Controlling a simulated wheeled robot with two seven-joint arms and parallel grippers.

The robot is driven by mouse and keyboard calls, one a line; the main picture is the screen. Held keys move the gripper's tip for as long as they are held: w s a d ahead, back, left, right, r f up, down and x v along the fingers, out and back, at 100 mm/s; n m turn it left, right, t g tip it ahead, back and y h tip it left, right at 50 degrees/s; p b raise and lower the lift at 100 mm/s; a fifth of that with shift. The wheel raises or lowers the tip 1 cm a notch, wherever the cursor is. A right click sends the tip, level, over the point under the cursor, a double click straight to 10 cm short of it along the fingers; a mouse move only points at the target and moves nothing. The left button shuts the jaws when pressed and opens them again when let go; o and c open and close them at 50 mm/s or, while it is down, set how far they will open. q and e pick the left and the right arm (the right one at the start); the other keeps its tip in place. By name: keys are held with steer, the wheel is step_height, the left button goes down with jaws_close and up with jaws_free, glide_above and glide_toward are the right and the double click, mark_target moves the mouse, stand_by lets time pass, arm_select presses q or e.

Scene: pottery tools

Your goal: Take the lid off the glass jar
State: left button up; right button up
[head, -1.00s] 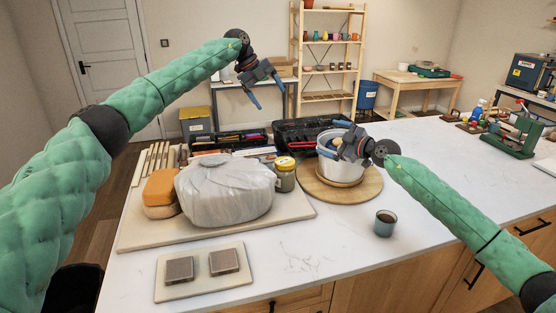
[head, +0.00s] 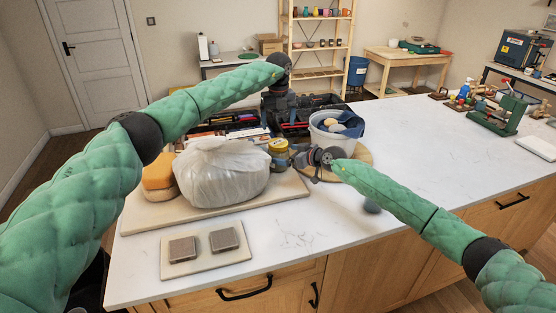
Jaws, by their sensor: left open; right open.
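The glass jar (head: 279,161) with its yellow lid (head: 278,144) stands upright on the pale board, right of the plastic-wrapped clay. The lid is on the jar. My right gripper (head: 296,160) is open, low at the jar's right side and pointing left towards it; whether its fingers touch the glass cannot be told. My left gripper (head: 279,118) is open, above and behind the jar in the picture, pointing down over the dark tool case. Its fingertips are hard to make out against the case and are apart from the lid.

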steer(key=shift+x, duration=1.65)
steer(key=shift+c, duration=0.2)
